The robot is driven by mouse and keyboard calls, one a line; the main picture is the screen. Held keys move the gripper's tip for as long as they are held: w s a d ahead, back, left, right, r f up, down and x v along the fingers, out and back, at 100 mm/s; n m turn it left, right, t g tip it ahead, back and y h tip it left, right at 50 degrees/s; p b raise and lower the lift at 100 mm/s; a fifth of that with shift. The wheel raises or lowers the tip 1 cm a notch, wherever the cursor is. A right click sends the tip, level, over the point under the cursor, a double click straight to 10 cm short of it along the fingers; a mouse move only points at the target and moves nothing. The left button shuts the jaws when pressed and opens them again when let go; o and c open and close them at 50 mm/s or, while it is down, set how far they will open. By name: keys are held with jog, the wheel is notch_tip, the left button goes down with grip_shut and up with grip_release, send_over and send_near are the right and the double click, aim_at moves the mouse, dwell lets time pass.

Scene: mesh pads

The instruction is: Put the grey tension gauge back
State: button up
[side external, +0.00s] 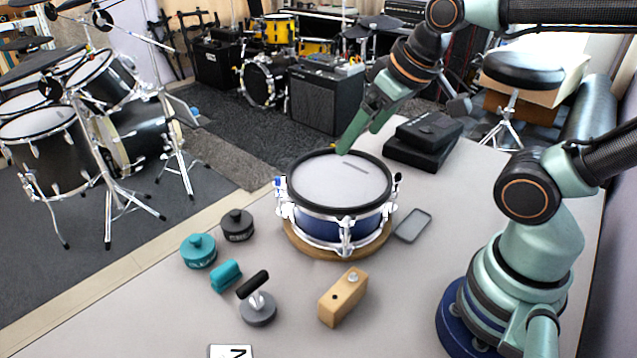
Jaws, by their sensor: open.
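I cannot tell for certain which item is the grey tension gauge. One grey candidate is a round disc (260,313) with a metal post and a tilted black handle, on the near part of the table. Another is a dark grey round piece with a knob (237,226), farther back beside a similar teal one (199,252). My gripper (361,140) is open and empty, over the far edge of a blue snare drum (342,228), away from both. I cannot tell whether its lower fingertip touches the drum's rim.
The drum stands on a round wooden base (310,252). A wooden block (343,299) with a metal knob, a shallow grey tray (412,226), a teal block (226,276), a white card (230,351) and black cases (423,140) are around it. The left front table is clear.

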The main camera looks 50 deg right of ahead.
jog(key=w+a+f+n+y, duration=0.1)
jog(key=w+a+f+n, duration=0.1)
jog(key=a+n, duration=0.65)
jog(key=n+g+y, duration=0.3)
jog(key=n, duration=1.7)
send_near(237, 355)
jog(key=shift+n, duration=0.25)
jog(key=shift+w+a+f, duration=0.1)
jog(key=shift+a+f, duration=0.9)
jog(key=shift+f, duration=0.3)
jog(key=shift+w+a+f, duration=0.1)
jog(key=shift+a+f, duration=0.95)
jog(key=shift+f, duration=0.25)
jog(key=shift+s+x, duration=0.2)
jog(key=shift+x, duration=2.4)
grip_shut()
